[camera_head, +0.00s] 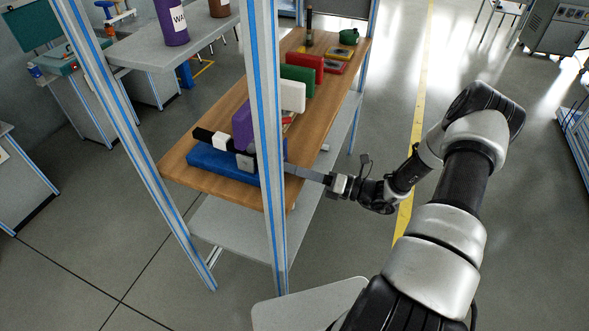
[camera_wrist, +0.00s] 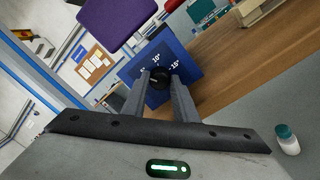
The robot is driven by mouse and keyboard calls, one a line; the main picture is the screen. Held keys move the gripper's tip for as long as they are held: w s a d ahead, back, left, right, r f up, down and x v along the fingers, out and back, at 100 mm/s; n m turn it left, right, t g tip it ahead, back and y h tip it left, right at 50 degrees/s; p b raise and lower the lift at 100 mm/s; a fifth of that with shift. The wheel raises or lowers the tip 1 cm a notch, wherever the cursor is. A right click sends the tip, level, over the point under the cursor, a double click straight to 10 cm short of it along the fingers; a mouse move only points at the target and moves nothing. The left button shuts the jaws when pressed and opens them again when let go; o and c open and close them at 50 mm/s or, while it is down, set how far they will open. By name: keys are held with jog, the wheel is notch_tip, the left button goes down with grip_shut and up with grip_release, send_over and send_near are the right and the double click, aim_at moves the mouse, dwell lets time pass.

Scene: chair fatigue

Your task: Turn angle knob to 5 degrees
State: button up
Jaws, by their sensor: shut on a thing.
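The angle knob (camera_wrist: 158,80) is small and black, on the face of a blue panel (camera_wrist: 188,62) in the wrist view. White marks stand around it; I can read "10°" and what looks like "15°", the others are too small. The two grey fingers of my gripper (camera_wrist: 160,86) are closed around the knob, one on each side. The knob's pointer is hidden or too small to tell. In the head view the blue device (camera_head: 207,160) lies at the near end of a wooden table, and my gripper reaches it from the right, its fingertips hidden by a post.
A metal post (camera_head: 269,150) with blue strips stands close in front of my gripper. A purple block (camera_head: 242,127), a white block (camera_head: 292,95), a green block (camera_head: 298,76) and a red block (camera_head: 306,66) stand along the wooden table (camera_head: 325,105).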

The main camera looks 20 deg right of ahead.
jog(key=o, duration=1.1)
jog(key=shift+c, duration=0.2)
jog(key=shift+d, duration=0.1)
jog(key=b+v, duration=0.2)
jog(key=v, duration=1.5)
jog(key=shift+s+d+r, duration=0.1)
jog(key=shift+d, duration=0.05)
